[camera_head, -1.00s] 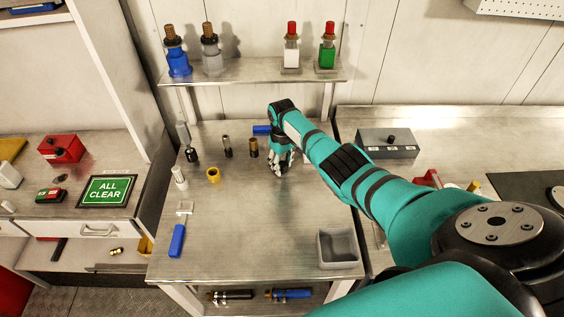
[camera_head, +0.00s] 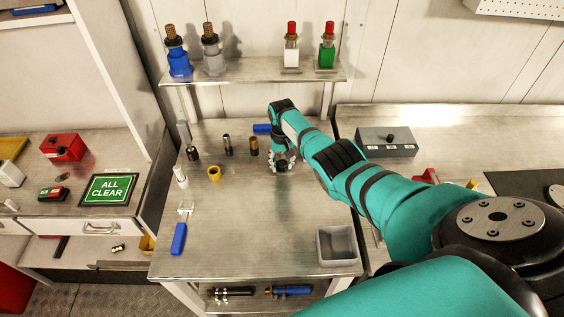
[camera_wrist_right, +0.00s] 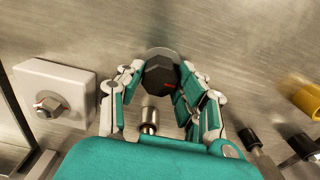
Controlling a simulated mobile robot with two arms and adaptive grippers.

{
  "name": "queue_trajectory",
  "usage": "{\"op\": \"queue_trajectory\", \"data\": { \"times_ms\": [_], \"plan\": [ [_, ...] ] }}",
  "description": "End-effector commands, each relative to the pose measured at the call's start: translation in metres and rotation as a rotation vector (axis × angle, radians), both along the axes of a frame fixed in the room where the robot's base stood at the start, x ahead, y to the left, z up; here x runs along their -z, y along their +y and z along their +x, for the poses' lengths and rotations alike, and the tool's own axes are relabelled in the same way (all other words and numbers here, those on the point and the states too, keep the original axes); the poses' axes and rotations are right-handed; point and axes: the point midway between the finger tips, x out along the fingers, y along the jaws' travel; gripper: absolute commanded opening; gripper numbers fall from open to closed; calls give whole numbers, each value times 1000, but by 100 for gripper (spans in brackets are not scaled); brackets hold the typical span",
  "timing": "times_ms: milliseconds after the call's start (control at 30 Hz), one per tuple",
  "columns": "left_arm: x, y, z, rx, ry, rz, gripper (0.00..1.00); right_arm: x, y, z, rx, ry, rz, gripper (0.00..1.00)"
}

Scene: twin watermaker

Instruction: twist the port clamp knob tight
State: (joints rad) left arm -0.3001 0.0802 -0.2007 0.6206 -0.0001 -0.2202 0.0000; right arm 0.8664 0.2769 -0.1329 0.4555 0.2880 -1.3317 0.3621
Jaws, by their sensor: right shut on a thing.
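The port clamp knob (camera_wrist_right: 160,77) is black and faceted with a small red mark, in the right wrist view. It stands over a round pale base on the metal bench. My right gripper (camera_wrist_right: 164,88) is shut on it, with fingers on both sides. A silver cylinder (camera_wrist_right: 149,121) shows between the fingers, nearer my palm. In the head view my right gripper (camera_head: 283,162) is low over the bench, right of a row of small fittings, and mostly hides the knob. My left gripper is not in view.
A yellow ring (camera_head: 214,174), a dark-and-brass fitting (camera_head: 253,147) and a blue-handled tool (camera_head: 179,238) are to the left. A grey bin (camera_head: 338,245) is at the front right. The bench middle is clear.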

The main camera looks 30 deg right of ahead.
Motion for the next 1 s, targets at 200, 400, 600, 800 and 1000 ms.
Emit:
{"op": "queue_trajectory", "data": {
  "times_ms": [200,400,600,800,1000],
  "plan": [
    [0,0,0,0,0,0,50,-1,-1,1,10,-3,-1,3],
    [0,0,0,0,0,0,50,-1,-1,1,10,-4,0,3],
    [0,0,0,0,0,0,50,-1,0,1,9,-2,0,58],
    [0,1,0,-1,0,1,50,0,0,0,7,-1,0,58],
    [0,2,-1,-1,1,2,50,-7,0,1,7,-4,0,58]
  ]
}}
